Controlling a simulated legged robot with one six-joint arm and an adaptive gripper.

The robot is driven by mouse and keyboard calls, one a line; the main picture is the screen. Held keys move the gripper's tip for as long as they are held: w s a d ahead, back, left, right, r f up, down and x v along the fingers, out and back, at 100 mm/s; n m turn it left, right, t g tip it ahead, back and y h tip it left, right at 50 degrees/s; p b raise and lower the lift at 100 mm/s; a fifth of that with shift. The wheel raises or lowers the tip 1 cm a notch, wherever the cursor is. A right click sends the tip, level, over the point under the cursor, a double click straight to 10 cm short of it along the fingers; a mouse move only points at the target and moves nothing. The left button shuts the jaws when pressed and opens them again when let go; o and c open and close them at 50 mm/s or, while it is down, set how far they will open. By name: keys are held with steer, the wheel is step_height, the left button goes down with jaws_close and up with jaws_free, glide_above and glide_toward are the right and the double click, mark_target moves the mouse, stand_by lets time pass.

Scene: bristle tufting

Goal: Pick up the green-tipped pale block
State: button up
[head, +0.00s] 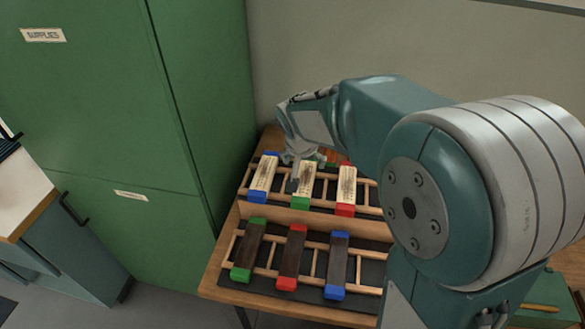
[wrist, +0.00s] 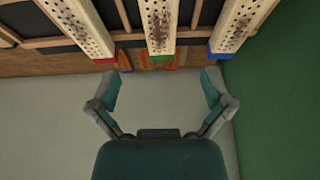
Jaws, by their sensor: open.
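The green-tipped pale block (head: 303,184) is the middle of three pale blocks lying across a wooden rack on the table. In the wrist view its speckled pale body (wrist: 160,25) is at top centre, with a green end above the gap between my fingers. My gripper (head: 298,160) is over the far part of the pale row, partly covering this block's far end. In the wrist view my gripper (wrist: 160,84) is open and empty, its fingers spread either side of the block's line. Whether a finger touches any block cannot be told.
A blue-tipped pale block (head: 262,176) lies left and a red-tipped one (head: 345,188) right. Dark blocks with green (head: 248,250), red (head: 292,258) and blue (head: 337,264) tips lie in the nearer row. A green cabinet (head: 100,110) stands left; a wall is behind.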

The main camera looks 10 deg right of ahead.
mark_target(304, 178)
steer(key=shift+w+f, duration=0.2)
steer(key=shift+f, duration=0.05)
steer(key=x, duration=0.4)
steer(key=shift+d+f, duration=0.2)
steer(key=shift+f, duration=0.15)
steer(key=x, duration=0.5)
steer(key=shift+w+a+f, duration=0.15)
steer(key=shift+a+f, duration=0.05)
steer(key=shift+f, duration=0.15)
steer(key=c, duration=1.3)
